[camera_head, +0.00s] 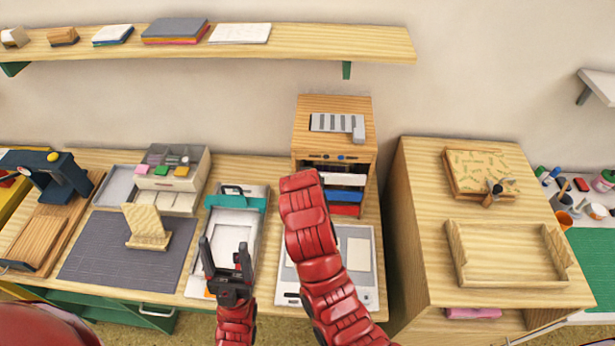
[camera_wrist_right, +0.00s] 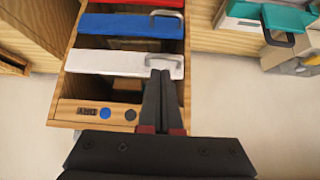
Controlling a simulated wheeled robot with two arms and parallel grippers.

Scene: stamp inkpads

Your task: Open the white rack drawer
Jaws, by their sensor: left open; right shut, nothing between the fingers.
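The wooden rack (camera_head: 334,108) stands at the back of the table, with white (camera_head: 343,180), blue (camera_head: 346,195) and red (camera_head: 344,210) drawer fronts stacked in it. In the right wrist view, upside down, the white drawer (camera_wrist_right: 105,62) has a grey loop handle (camera_wrist_right: 178,64). My right gripper (camera_wrist_right: 160,74) is shut and empty, its fingertips at that handle. I cannot tell whether they touch it or sit inside the loop. In the head view my right arm hides this gripper. My left gripper (camera_head: 225,252) is open and empty, above the white tray with a teal clamp (camera_head: 240,203).
A grey mat (camera_head: 100,262) with a wooden stand (camera_head: 147,228) lies at left. A pale flat pad (camera_head: 362,255) lies under my right arm. A wooden cabinet with a tray (camera_head: 505,283) is at right. A shelf (camera_head: 330,45) spans the wall.

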